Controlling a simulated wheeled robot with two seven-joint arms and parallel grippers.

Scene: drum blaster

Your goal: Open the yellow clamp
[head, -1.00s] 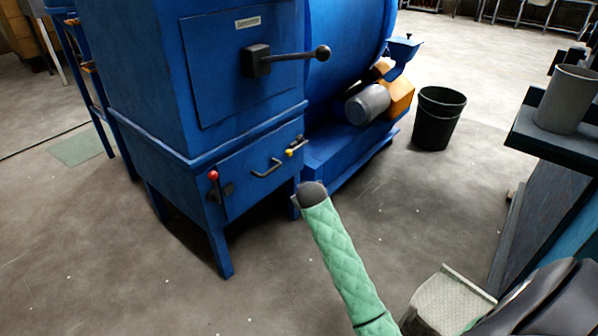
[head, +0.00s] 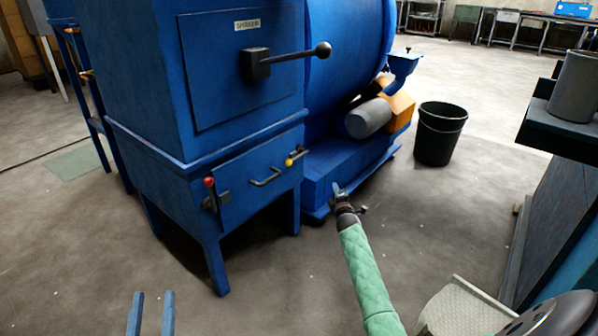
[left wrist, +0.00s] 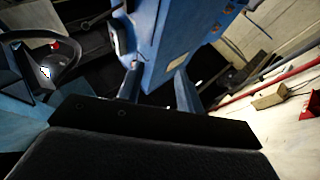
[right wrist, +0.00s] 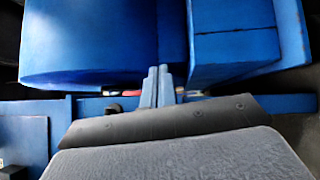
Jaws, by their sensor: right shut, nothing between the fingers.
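The yellow clamp (head: 295,157) is a small dark lever with a yellow knob. It sits at the right edge of the small lower door (head: 262,188) on the blue machine, its lever lying against the door front. My right gripper (head: 337,188) is below and to the right of the clamp, apart from it. It is shut and empty; its fingers show close together in the right wrist view (right wrist: 157,84). My left gripper (head: 151,312) is open and empty at the bottom left of the head view. Its spread fingers show in the left wrist view (left wrist: 158,88).
A long black lever (head: 290,58) sticks out above. The blue drum base (head: 345,170) is beside my right gripper. A black bin (head: 440,133) stands right.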

